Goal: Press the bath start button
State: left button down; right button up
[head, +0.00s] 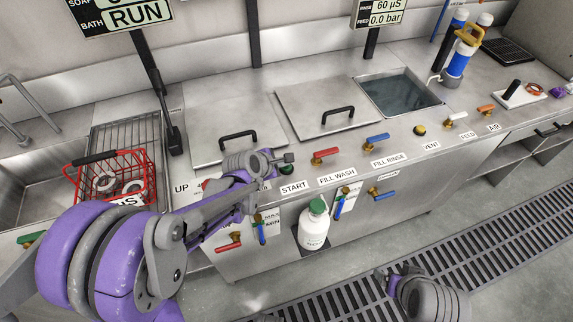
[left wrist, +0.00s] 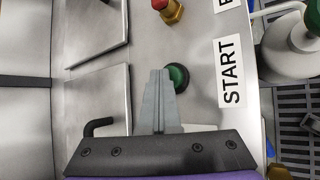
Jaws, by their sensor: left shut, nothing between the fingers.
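The green start button (head: 287,169) sits on the steel front ledge just above the START label (head: 294,187). In the left wrist view the green button (left wrist: 180,77) lies beside the START label (left wrist: 231,71). My left gripper (head: 288,158) is shut and empty. Its tips (left wrist: 160,73) overlap the button's edge in the left wrist view; I cannot tell whether they touch it. The display (head: 125,16) reads BATH RUN. My right gripper (head: 385,275) is low at the front, over the floor; its finger state is unclear.
Two lidded tanks with black handles (head: 338,114) and an open water tank (head: 400,93) line the counter. Red valve (head: 325,155) and blue valve (head: 377,139) stand right of the button. A red basket (head: 118,178) is left. A white bottle (head: 314,230) stands below.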

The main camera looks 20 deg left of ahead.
pick_arm(q)
jog(key=shift+r+p, duration=0.35)
jog(key=shift+r, duration=0.35)
jog(key=shift+r+p, duration=1.5)
jog(key=shift+r, duration=1.05)
